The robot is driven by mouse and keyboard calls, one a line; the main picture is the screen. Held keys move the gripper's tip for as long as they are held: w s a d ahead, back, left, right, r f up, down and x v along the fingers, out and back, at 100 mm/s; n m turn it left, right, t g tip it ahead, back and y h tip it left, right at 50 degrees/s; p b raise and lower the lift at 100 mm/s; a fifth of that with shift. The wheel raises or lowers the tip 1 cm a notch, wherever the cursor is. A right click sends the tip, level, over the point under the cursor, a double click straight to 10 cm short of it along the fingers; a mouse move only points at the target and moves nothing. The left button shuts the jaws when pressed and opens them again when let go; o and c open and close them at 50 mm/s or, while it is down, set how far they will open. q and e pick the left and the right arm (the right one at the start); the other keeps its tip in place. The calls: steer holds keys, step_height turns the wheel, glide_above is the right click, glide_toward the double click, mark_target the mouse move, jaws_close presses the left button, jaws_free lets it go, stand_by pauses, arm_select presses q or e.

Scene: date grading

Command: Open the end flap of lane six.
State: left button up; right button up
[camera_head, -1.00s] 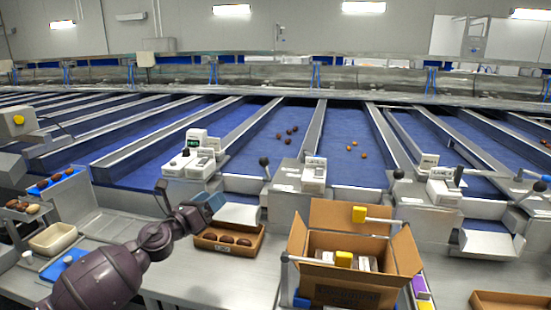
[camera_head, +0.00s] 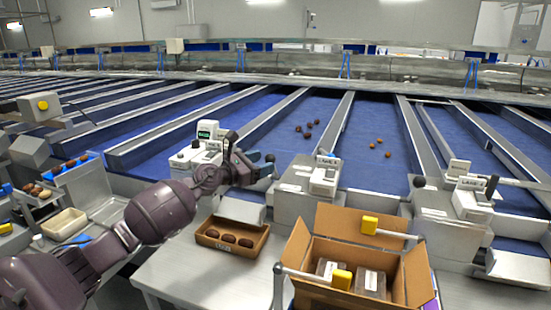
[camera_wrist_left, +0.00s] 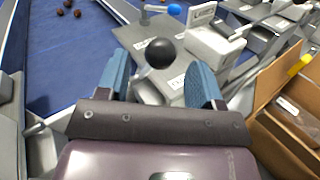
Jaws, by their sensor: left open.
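A black ball knob (camera_wrist_left: 160,53) on a lever stands between the two blue fingertips of my left gripper (camera_wrist_left: 158,82) in the left wrist view. The fingers are apart, one on each side of the knob and short of it, with nothing held. In the head view my left gripper (camera_head: 262,168) is at the lane ends, beside the same knob (camera_head: 270,158). A pale end flap (camera_head: 241,208) shows below my arm. A labelled control box (camera_head: 325,172) stands right of the knob; its lane number is too small to read surely. My right gripper is out of view.
A small brown tray (camera_head: 232,237) of dates sits on the table below my arm. Another black knob (camera_head: 419,182) stands farther right. Dates lie on the blue lanes.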

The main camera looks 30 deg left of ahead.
mark_target(275, 158)
arm_select(q)
steer(key=shift+x, duration=2.65)
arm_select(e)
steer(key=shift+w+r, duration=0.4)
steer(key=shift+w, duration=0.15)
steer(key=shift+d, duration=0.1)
